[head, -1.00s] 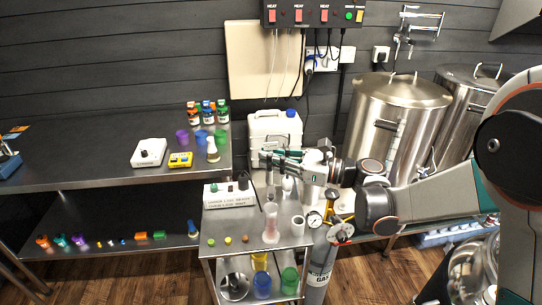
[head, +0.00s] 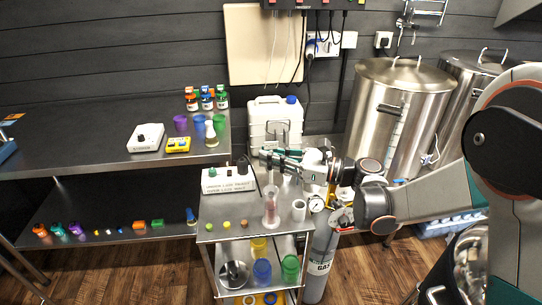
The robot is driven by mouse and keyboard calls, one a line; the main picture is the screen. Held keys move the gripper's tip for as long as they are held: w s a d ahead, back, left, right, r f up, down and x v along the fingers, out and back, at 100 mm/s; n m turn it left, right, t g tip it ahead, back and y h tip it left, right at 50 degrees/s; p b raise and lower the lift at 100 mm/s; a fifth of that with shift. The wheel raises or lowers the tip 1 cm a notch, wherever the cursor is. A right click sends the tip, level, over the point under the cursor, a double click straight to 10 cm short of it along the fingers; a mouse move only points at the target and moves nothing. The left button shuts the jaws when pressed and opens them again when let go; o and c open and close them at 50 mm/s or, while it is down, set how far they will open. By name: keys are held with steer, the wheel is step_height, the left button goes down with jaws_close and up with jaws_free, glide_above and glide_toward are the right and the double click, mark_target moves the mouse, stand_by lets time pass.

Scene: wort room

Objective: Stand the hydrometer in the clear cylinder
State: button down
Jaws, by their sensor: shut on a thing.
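The clear cylinder (head: 271,208) stands upright on the top of the steel cart, with reddish contents showing through its wall. My gripper (head: 266,160) is just above it, shut on the hydrometer. The hydrometer (head: 269,178) shows only as a faint, thin, pale upright line below the jaws, running down toward the cylinder's mouth. Whether its lower end is inside the cylinder or behind its wall is too small to tell.
A white cup (head: 299,210) stands right of the cylinder on the cart (head: 225,232). A labelled control box (head: 229,180) is behind left, and small coloured pieces lie at the front left. A white jerrycan (head: 272,122) stands behind the gripper. A gas bottle (head: 320,262) is beside the cart.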

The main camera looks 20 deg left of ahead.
mark_target(271, 183)
steer(key=shift+f+b, duration=1.45)
steer(key=shift+f, duration=1.2)
steer(key=c, duration=1.6)
jaws_free()
steer(key=d, duration=1.2)
steer(key=shift+w, duration=0.45)
